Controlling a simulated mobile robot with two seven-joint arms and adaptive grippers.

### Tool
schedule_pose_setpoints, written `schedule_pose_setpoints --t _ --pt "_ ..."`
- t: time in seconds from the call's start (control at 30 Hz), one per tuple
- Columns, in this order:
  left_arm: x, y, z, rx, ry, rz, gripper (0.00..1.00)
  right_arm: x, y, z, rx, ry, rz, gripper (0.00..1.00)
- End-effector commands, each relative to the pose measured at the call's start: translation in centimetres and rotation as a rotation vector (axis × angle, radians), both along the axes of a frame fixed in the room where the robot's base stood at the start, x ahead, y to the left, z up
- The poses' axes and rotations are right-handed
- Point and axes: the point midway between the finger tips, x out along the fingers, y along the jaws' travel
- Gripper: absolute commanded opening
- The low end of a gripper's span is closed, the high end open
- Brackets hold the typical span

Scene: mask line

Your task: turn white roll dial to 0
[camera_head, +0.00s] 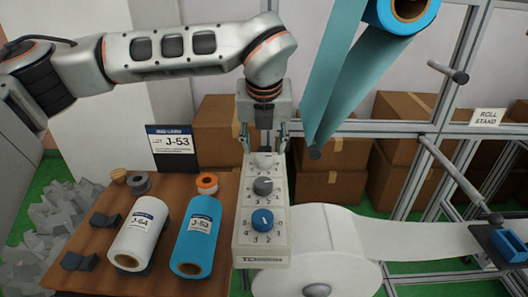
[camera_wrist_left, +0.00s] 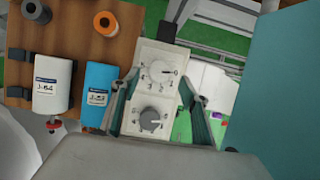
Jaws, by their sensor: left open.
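The pale control box (camera_head: 262,252), labelled TENSION, carries a column of three dials. The white dial (camera_head: 264,160) is the farthest up, partly shadowed under my left gripper. Below it are a grey dial (camera_head: 263,186) and a blue dial (camera_head: 262,220). My left gripper (camera_head: 263,146) points down over the box's upper end. It is open, one finger on each side. In the left wrist view the white dial (camera_wrist_left: 160,71) lies between the fingertips, with the grey dial (camera_wrist_left: 150,119) nearer the palm. I cannot read the number at the white dial's mark. My right gripper is not in view.
A wooden table (camera_head: 92,245) left of the box holds a white J-64 roll (camera_head: 140,236) and a blue J-53 roll (camera_head: 199,238). A large white roll (camera_head: 320,245) is right of the box. A teal web (camera_head: 345,65) hangs close right of my gripper.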

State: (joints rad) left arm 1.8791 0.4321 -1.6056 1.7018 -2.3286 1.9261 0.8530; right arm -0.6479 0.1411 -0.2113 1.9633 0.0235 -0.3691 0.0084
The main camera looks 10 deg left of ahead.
Motion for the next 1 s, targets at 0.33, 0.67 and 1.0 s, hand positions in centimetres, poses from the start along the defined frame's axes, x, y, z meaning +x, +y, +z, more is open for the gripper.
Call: schedule_pose_setpoints --t 0.33,0.67,1.0 --pt "-2.4 -0.5 6.0 0.000 -0.002 0.000 0.45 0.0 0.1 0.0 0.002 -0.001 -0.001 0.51" --pt "-3.1 -0.7 7.5 0.001 0.001 -0.001 0.45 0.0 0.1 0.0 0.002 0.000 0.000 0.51" --pt "-3.3 -0.7 9.3 0.001 -0.011 -0.001 0.45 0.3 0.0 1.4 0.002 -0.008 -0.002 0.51"
